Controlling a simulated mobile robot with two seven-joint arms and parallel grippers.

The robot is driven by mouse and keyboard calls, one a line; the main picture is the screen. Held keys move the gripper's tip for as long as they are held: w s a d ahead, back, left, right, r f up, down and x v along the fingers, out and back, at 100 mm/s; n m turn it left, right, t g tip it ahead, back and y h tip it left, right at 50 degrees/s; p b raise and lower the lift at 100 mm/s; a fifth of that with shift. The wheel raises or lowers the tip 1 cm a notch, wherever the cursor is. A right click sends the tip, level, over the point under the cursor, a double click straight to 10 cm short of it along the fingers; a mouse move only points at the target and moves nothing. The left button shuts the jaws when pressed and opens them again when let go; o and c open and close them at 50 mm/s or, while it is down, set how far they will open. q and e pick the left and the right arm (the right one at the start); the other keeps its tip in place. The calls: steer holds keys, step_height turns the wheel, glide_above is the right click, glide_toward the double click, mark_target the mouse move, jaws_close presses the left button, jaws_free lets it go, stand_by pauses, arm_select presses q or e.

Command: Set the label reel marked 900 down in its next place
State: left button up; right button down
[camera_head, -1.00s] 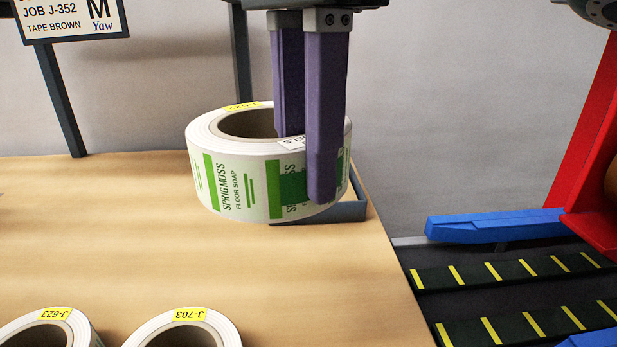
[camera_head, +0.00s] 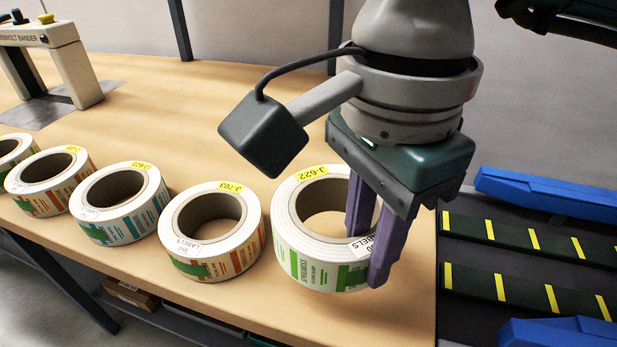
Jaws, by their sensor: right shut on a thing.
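My right gripper (camera_head: 371,250) is shut on the wall of a white label reel (camera_head: 318,252) with green print and a yellow J-622 tag. One purple finger is inside the core, the other outside. A white tag on its rim reads LABELS; its number is hidden by the finger or too small to read. The reel is level at the right end of a row, low over the wooden table (camera_head: 232,310); I cannot tell whether it touches the wood. The J-703 reel (camera_head: 210,235) is close on its left. My left gripper is not in view.
More label reels (camera_head: 122,203) continue the row to the left. A bander (camera_head: 60,55) stands at the back left. Right of the table edge are dark strips with yellow marks (camera_head: 530,240) and blue rails (camera_head: 548,192). The table behind the row is clear.

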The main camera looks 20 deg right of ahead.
step_height(320, 180, down, 6)
steer(key=shift+f, duration=0.1)
stand_by(0.4)
steer(key=shift+f+b, duration=0.1)
steer(key=shift+b, duration=0.35)
steer(key=c, duration=0.7)
jaws_free()
